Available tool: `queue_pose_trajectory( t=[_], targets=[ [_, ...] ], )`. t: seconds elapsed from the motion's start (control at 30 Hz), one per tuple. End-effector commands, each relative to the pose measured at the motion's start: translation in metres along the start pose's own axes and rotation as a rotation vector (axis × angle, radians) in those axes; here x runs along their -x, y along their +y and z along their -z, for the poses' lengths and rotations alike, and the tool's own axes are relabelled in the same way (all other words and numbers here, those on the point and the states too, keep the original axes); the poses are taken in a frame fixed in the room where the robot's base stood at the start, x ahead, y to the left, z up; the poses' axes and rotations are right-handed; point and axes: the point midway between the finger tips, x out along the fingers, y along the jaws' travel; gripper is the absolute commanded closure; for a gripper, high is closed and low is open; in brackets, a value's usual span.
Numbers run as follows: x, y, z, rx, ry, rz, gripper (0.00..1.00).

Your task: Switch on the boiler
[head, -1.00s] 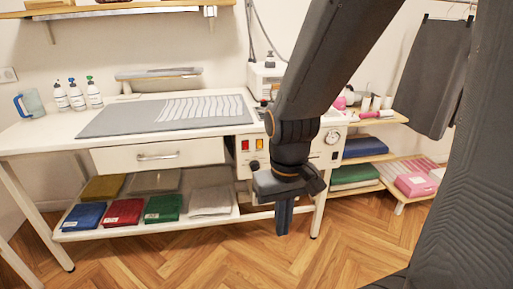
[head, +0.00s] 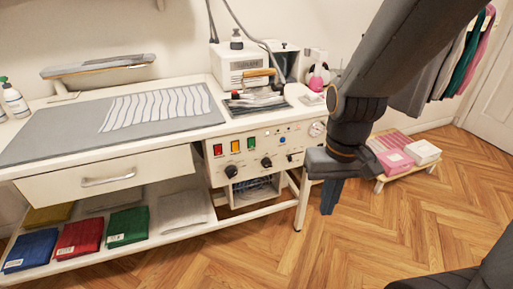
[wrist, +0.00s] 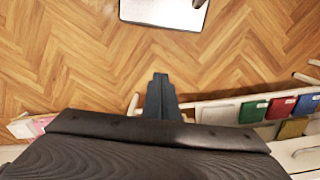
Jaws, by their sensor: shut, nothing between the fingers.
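The boiler's control panel (head: 262,150) is on the front of the white ironing table, at its right end, in the head view. It carries a red switch (head: 217,150), an orange switch (head: 235,146) and a green switch (head: 250,143), with dark knobs below and a round gauge (head: 316,129) at the right. My gripper (head: 328,197) is shut and empty, pointing down, in front of and to the right of the panel and apart from it. In the wrist view my gripper (wrist: 160,82) shows over the floor. Whether any switch is lit as on, I cannot tell.
The table's drawer (head: 105,178) is left of the panel. Folded cloths, such as the red one (head: 80,236), lie on the lower shelf. An iron (head: 303,94) stands above the panel. A low rack with pink boxes (head: 395,162) is at the right. The wooden floor in front is clear.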

Motion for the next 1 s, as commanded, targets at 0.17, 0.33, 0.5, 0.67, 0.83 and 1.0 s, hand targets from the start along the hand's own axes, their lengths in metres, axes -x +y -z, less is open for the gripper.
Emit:
queue_pose_trajectory(
  t=[0.17,0.33,0.5,0.67,0.83,1.0],
  targets=[
    [0.0,0.0,0.0,0.0,0.0,0.0,1.0],
    [-0.001,-0.001,0.001,0.007,0.004,0.0,1.0],
    [-0.021,-0.009,0.027,0.12,0.087,-0.001,1.0],
    [-0.058,-0.028,0.081,0.366,0.277,-0.029,1.0],
    [-0.089,-0.056,0.137,0.662,0.515,-0.114,1.0],
    [-0.106,-0.086,0.177,0.937,0.748,-0.259,1.0]
  ],
)
